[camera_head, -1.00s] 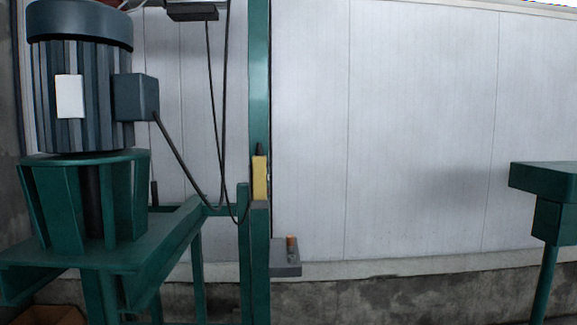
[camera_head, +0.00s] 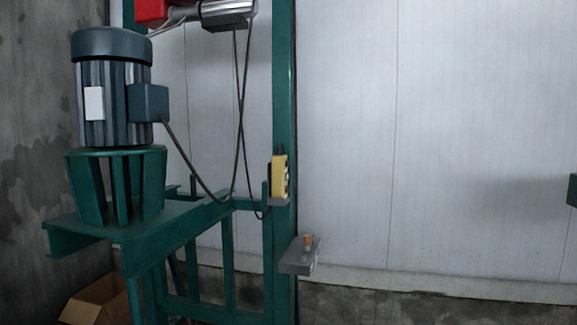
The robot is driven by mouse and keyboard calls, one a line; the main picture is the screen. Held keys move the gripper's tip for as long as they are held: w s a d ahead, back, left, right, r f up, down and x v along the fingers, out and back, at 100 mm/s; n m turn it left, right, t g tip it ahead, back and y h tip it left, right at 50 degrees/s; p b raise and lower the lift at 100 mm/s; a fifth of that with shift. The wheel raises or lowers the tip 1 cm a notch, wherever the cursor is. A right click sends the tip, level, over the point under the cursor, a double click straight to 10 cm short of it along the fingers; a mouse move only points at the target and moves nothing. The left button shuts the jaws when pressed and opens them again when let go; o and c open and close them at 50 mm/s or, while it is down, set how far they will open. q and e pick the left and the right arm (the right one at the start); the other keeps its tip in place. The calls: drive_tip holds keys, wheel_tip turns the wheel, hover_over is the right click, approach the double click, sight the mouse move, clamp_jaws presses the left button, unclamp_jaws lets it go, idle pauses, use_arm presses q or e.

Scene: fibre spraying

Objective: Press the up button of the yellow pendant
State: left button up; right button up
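The yellow pendant (camera_head: 279,177) hangs upright against the green post, right of the motor, in the head view. Dark and reddish buttons show on its right-hand face, but they are too small to tell which one is up. A black cable runs near it from the hoist above. Neither of my grippers is in view.
A motor (camera_head: 112,95) stands on a green frame (camera_head: 180,225) at left. A grey shelf (camera_head: 300,258) with an orange-topped item juts out below the pendant. A red and silver hoist (camera_head: 222,14) is overhead. A cardboard box (camera_head: 97,300) lies low left.

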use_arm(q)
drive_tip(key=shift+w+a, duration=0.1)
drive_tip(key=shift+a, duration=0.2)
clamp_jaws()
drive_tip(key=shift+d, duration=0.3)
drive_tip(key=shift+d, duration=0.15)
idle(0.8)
